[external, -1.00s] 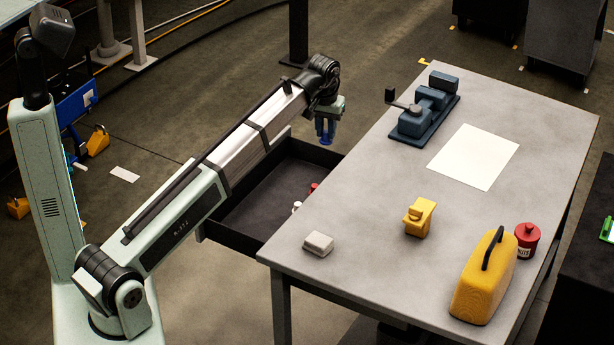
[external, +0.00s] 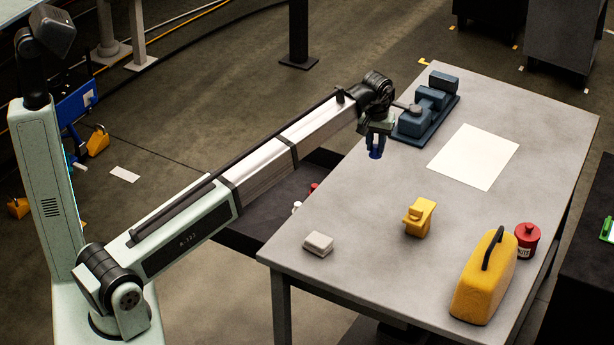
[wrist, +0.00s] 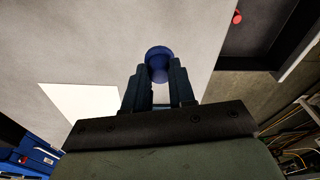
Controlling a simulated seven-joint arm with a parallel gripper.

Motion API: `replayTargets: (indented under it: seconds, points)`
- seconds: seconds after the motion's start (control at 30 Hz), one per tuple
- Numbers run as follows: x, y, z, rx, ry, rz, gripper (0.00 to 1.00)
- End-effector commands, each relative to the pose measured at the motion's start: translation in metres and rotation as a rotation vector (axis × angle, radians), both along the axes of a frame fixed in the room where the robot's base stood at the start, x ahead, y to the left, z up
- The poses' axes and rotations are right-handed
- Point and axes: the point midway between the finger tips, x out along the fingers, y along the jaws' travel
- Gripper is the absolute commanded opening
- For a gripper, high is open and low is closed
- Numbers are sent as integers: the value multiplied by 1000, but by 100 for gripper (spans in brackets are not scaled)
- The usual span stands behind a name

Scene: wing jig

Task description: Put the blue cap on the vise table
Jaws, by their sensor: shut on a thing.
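My gripper (external: 376,143) is shut on the blue cap (external: 376,154), which sits at the fingertips. In the wrist view the round blue cap (wrist: 158,53) shows between the two dark fingers (wrist: 159,82). I see no contact between the cap and the tabletop, but the exact height is hard to tell.
On the table are a white sheet (external: 474,157), a yellow part (external: 419,217), a small pale block (external: 318,244), a yellow canister (external: 484,277) and a red can (external: 527,240). A dark open drawer (external: 262,212) holds small items. The table's middle is clear.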

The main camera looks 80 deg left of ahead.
Motion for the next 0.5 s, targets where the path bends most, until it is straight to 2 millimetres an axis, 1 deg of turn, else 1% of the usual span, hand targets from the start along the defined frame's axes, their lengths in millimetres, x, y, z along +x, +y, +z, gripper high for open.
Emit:
replayTargets:
  seconds: [0.3, 0.5]
  points:
    - [-1, 0, -48, -1, 2, 0, 0]
    - [0, 0, -62, 0, 0, 0, 0]
